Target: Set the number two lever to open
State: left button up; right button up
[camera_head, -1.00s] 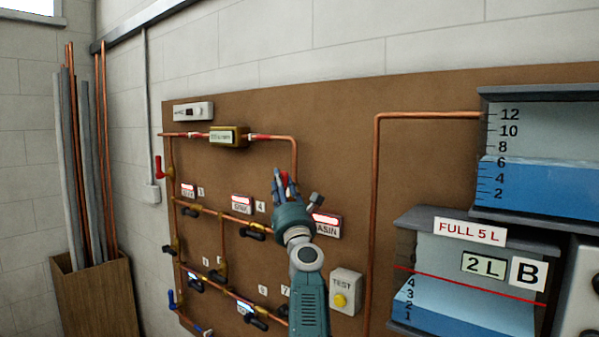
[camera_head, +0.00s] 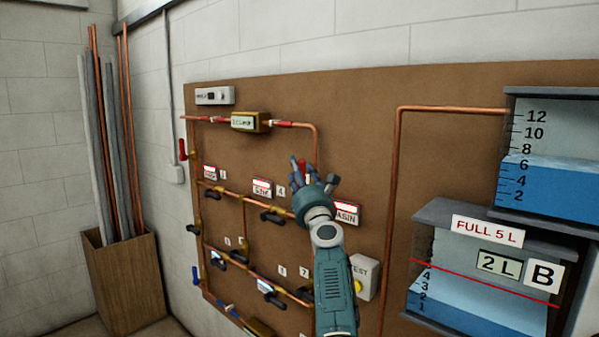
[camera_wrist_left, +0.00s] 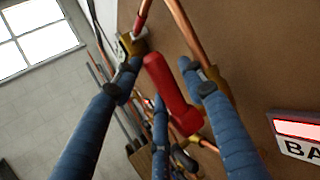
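My left gripper (camera_head: 303,168) is at the brown pipe board, below the upper copper loop. Its blue fingers are spread around a red lever (camera_head: 302,170). In the left wrist view the red lever (camera_wrist_left: 172,90) slants between the open fingers (camera_wrist_left: 162,88), with gaps on both sides. No number two label shows; I cannot tell for certain that this is the number two lever. Another red lever (camera_head: 183,150) points up at the board's left edge. My right gripper is not in view.
A BASIN sign (camera_head: 347,214) is right of my gripper. Black-handled valves (camera_head: 272,216) and a blue lever (camera_head: 196,276) are lower on the board. Tanks (camera_head: 480,265) stand at right. A wooden bin (camera_head: 122,278) holds pipes at left.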

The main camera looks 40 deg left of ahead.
pick_arm(q)
jog(key=v, duration=0.7)
jog(key=shift+d, duration=0.2)
dwell(0.5)
